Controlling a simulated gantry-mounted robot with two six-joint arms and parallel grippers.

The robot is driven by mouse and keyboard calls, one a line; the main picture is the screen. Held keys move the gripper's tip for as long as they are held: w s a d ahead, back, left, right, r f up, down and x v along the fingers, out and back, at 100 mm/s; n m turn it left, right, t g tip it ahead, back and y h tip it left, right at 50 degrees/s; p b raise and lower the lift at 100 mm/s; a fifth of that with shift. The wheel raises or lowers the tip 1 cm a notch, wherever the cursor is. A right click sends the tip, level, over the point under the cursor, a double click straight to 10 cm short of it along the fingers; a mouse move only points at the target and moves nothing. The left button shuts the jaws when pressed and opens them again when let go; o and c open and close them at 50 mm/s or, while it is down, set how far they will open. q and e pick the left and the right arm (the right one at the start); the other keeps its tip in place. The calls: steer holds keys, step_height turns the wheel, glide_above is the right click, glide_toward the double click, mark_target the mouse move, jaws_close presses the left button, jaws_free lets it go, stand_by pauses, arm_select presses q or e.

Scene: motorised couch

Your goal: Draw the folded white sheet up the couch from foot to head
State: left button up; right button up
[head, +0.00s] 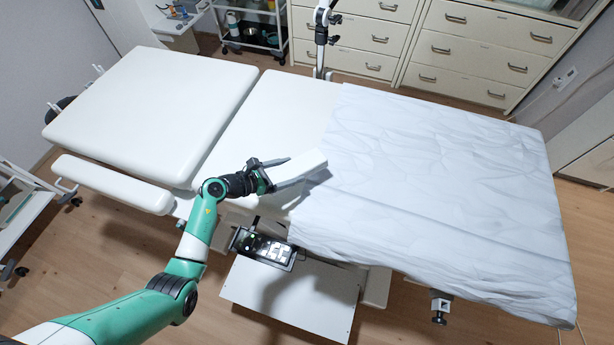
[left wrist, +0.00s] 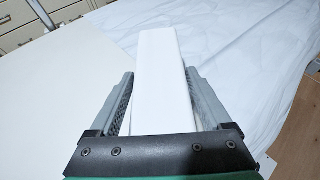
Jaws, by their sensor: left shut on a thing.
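The white sheet (head: 440,180) lies spread over the right part of the couch, lightly creased, hanging over its right end and near side. It also shows in the left wrist view (left wrist: 245,50). The couch (head: 150,100) is bare white padding on the left, with a raised section. My left gripper (head: 292,172) is above the couch's middle, at the sheet's left edge. It is shut on a straight, white, bar-like piece (left wrist: 160,75) that reaches over the sheet. I cannot tell whether this piece is joined to the sheet. My right gripper is not in view.
A control panel (head: 265,248) sits at the couch's near side, above a white board (head: 290,300). A jointed post (head: 321,35) rises at the far side. A clamp (head: 440,306) hangs under the near edge. Drawer cabinets (head: 480,45) stand behind.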

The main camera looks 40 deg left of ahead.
arm_select(q)
steer(key=s+a, duration=0.1)
steer(key=a, duration=0.2)
steer(key=s+a+b, duration=0.1)
steer(key=s+a, duration=0.1)
steer(key=a, duration=0.2)
steer(key=s+a+b, duration=0.1)
steer(key=a, duration=0.2)
steer(key=shift+s+a, duration=0.3)
steer(key=shift+s, duration=0.1)
steer(key=shift+s+a+r+b, duration=0.1)
steer(key=shift+s+a+b, duration=0.05)
steer(key=shift+a+b, duration=0.2)
